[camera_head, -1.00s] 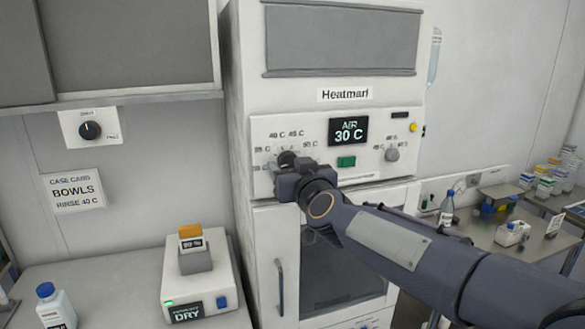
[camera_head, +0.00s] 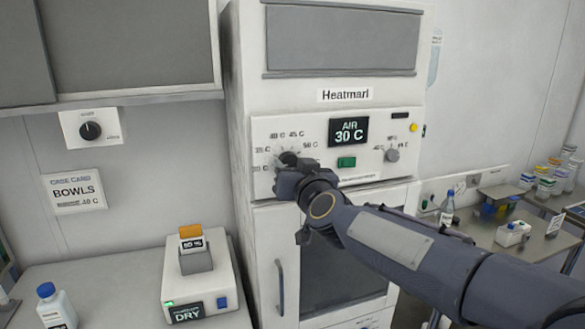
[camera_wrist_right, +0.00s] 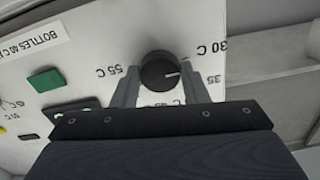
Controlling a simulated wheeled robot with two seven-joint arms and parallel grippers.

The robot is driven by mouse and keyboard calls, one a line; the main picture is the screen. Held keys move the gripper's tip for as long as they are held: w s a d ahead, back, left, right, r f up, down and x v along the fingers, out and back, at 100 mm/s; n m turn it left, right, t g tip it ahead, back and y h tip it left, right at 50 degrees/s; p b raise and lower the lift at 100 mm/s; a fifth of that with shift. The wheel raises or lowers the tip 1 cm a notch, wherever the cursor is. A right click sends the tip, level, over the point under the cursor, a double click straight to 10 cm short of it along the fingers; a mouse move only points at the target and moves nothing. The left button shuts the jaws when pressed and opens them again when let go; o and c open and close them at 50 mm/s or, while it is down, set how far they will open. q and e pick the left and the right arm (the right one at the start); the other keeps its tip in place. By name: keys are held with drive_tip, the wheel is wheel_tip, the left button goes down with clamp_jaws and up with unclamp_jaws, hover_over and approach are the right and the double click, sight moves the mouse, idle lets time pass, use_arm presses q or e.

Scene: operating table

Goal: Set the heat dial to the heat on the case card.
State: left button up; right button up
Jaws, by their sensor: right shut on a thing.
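The heat dial (camera_wrist_right: 158,72) is a black round knob on the white cabinet's panel. In the right wrist view its white mark points right, between the 30 C and 35 labels. My right gripper (camera_wrist_right: 161,88) has one finger on each side of the dial and is shut on it. In the head view the gripper (camera_head: 288,166) covers most of the dial. The display (camera_head: 348,131) reads AIR 30 C. The case card (camera_head: 76,191) on the left wall reads BOWLS, with 40 C on its smaller line. My left gripper is not in view.
A green button (camera_head: 346,162) and a smaller knob (camera_head: 392,155) sit right of the dial. Another wall dial (camera_head: 91,130) is above the card. A white device (camera_head: 196,285) reading DRY and a bottle (camera_head: 55,305) stand on the left counter.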

drive_tip(key=m+b, duration=0.1)
drive_tip(key=m, duration=1.3)
drive_tip(key=shift+a, duration=0.1)
idle(0.4)
drive_tip(key=o, duration=1)
drive_tip(key=shift+s, duration=0.1)
